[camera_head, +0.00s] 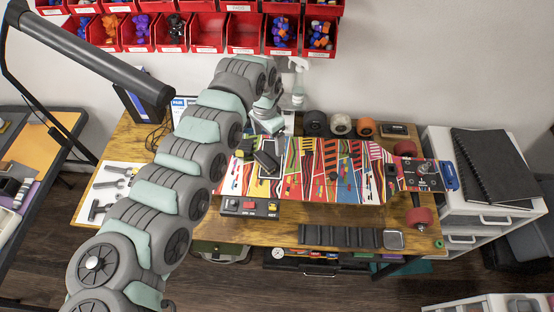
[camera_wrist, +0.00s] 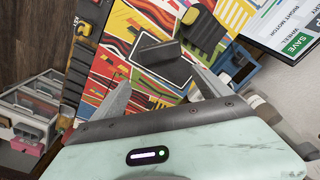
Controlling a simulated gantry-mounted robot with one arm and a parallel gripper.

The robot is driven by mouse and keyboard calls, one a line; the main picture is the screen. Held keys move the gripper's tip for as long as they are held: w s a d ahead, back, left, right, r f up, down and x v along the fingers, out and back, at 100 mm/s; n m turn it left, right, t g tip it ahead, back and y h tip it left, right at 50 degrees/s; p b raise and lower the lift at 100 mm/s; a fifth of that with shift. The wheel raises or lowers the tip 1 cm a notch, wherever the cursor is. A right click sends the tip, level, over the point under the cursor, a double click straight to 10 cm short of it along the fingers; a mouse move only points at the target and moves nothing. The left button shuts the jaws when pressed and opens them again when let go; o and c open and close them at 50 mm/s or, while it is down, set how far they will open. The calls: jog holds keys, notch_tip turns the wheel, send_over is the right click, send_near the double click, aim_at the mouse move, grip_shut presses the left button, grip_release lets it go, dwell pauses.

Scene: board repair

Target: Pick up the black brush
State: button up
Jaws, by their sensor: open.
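A black block-shaped piece with a raised grey-black part, which looks like the black brush (camera_wrist: 160,60), rests on the colourful board (camera_wrist: 118,32). In the head view the brush (camera_head: 266,161) lies on the left part of the board (camera_head: 310,170). My gripper (camera_wrist: 161,80) is open, with one finger on each side below the brush in the wrist view. Nothing is held between the fingers. I cannot tell the height gap from the fingers to the brush. In the head view my arm partly hides the fingers.
A black and yellow piece (camera_wrist: 203,27) sits close to the brush. A button box (camera_head: 250,207) stands at the board's front edge. A screen (camera_wrist: 282,25) lies to the right in the wrist view. Several wheels (camera_head: 341,124) stand behind the board.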

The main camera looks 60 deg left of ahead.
jog(key=shift+s+f+g, duration=0.25)
jog(key=shift+s+g, duration=0.05)
jog(key=shift+s, duration=0.75)
send_over(264, 159)
notch_tip(264, 159, down, 5)
jog(key=shift+d+r+p, duration=0.1)
jog(key=shift+d+p, duration=0.05)
jog(key=shift+p, duration=0.15)
jog(key=shift+w+f, duration=0.1)
jog(key=shift+f, duration=2.65)
jog(key=shift+a, duration=0.2)
jog(key=shift+c, duration=0.6)
jog(key=c, duration=1.1)
jog(key=shift+o, duration=0.2)
notch_tip(264, 159, up, 20)
jog(key=b, duration=0.1)
jog(key=shift+b, duration=0.35)
